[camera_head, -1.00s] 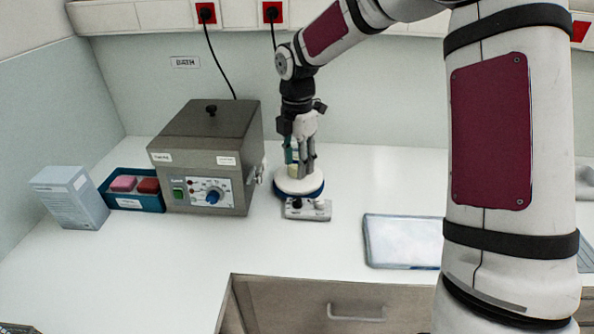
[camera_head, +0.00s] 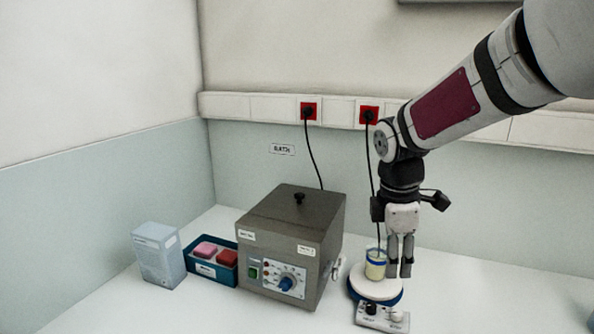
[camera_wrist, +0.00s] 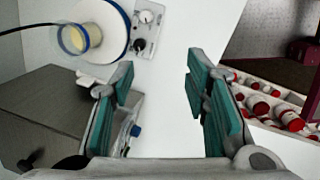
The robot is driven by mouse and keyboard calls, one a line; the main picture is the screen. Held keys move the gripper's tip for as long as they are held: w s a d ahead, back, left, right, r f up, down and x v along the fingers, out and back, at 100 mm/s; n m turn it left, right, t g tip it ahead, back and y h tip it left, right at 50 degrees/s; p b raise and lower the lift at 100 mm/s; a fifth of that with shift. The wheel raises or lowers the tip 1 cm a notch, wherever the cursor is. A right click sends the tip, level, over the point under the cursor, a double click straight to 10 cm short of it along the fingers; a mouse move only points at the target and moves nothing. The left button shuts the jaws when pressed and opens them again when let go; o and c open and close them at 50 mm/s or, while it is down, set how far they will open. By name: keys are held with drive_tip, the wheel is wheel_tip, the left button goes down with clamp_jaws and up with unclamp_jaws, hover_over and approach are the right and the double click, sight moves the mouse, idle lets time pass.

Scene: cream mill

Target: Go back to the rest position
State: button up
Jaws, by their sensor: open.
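My gripper (camera_head: 400,272) points down with its fingers empty. It also shows in the wrist view (camera_wrist: 160,78), with teal finger pads wide apart. A small clear beaker (camera_head: 376,264) with a blue rim and pale yellow contents stands upright on a round white mill or stirrer plate (camera_head: 368,286) with a blue edge. In the head view the fingers appear just right of the beaker. In the wrist view the beaker (camera_wrist: 72,39) lies off to the upper left, clear of the fingers.
A grey bath box (camera_head: 280,245) with a knob lid stands left of the plate. Further left are a blue tray (camera_head: 212,271) with pink and red blocks and a pale carton (camera_head: 158,256). A crate of red-capped bottles (camera_wrist: 270,100) shows right in the wrist view. The counter right of the plate looks clear.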

drive_tip(key=s+r+m+t, duration=0.2)
drive_tip(key=s+r+m, duration=0.2)
drive_tip(key=s+m, duration=0.4)
drive_tip(key=s+r+m+t+y, duration=0.1)
drive_tip(key=s+r+m+t, duration=0.1)
drive_tip(key=s+m, duration=0.6)
drive_tip(key=shift+s+r+m, duration=0.4)
drive_tip(key=shift+s+r, duration=0.45)
drive_tip(key=shift+s, duration=2.3)
